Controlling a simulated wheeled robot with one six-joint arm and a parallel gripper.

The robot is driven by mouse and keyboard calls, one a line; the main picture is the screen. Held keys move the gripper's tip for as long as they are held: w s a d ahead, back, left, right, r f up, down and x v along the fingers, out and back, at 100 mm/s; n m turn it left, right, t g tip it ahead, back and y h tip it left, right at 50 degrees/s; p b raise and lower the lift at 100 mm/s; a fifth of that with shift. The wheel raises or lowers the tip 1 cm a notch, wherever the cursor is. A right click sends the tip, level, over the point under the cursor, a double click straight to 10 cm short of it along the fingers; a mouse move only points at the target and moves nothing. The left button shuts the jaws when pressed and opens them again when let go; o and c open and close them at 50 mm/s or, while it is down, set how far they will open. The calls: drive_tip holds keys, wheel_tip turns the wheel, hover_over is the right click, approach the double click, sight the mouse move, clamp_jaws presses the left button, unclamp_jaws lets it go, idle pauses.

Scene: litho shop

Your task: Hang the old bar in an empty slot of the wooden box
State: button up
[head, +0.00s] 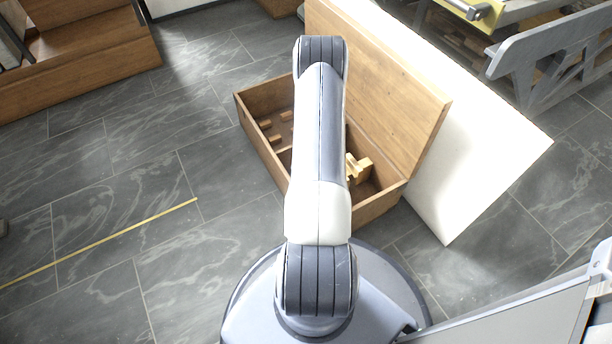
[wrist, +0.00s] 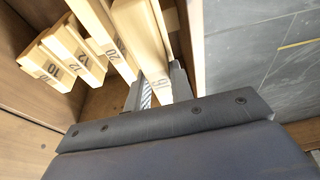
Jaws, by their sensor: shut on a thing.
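The wooden box (head: 262,153) stands open on the floor under my arm in the head view. In the wrist view my gripper (wrist: 160,92) is shut on a pale wooden bar (wrist: 143,38) with a dark mark on its end that I cannot read clearly. Several numbered bars, including one marked 10 (wrist: 42,62) and one marked 20 (wrist: 103,32), sit in a row just left of the held bar. The head view shows some yellowish bars (head: 359,168) inside the box; my arm hides the gripper there. I cannot tell whether the held bar rests in a slot.
The box's raised lid (head: 398,95) stands along its right side, with a large white panel (head: 480,150) behind it. Wooden steps (head: 85,50) are at upper left, and a grey slatted frame (head: 550,60) is at upper right.

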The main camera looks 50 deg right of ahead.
drive_tip(key=shift+f+b, duration=1.75)
drive_tip(key=shift+f, duration=1.05)
drive_tip(key=shift+f+b, duration=1.25)
drive_tip(key=shift+b, duration=0.4)
drive_tip(key=o, duration=1)
drive_tip(key=p+v, duration=0.3)
drive_tip(key=v, duration=0.8)
drive_tip(key=shift+f, duration=0.15)
